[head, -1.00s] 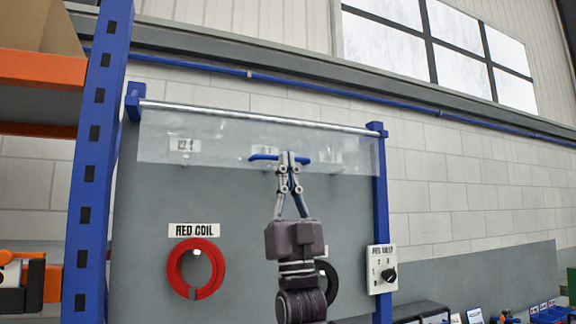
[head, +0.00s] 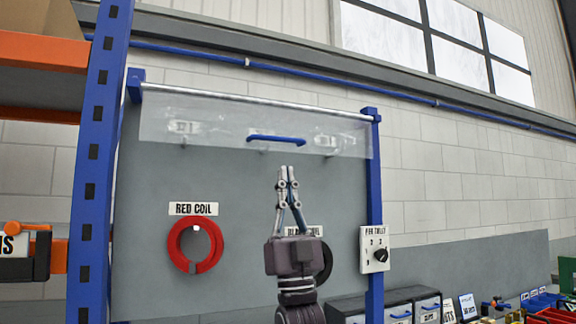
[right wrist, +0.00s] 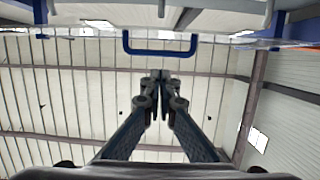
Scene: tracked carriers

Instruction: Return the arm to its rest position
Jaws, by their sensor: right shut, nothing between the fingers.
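My right gripper (head: 287,176) is shut and empty, pointing up in front of the grey panel (head: 150,240). It stands just below the blue handle (head: 276,139) of a clear flap (head: 225,125), apart from it in the head view. In the right wrist view, the closed fingertips (right wrist: 160,76) show below the blue handle (right wrist: 160,50), with a gap between. The flap hangs from a metal rail (head: 250,103) across the top of the panel. My left gripper does not show.
A red coil (head: 180,250) hangs on the panel's left. A black coil (head: 327,262) is partly hidden behind my right gripper. A dial box (head: 375,250) is on the right blue post (head: 372,200). A blue-and-orange rack (head: 95,170) stands at the left. Drawers (head: 400,306) sit lower right.

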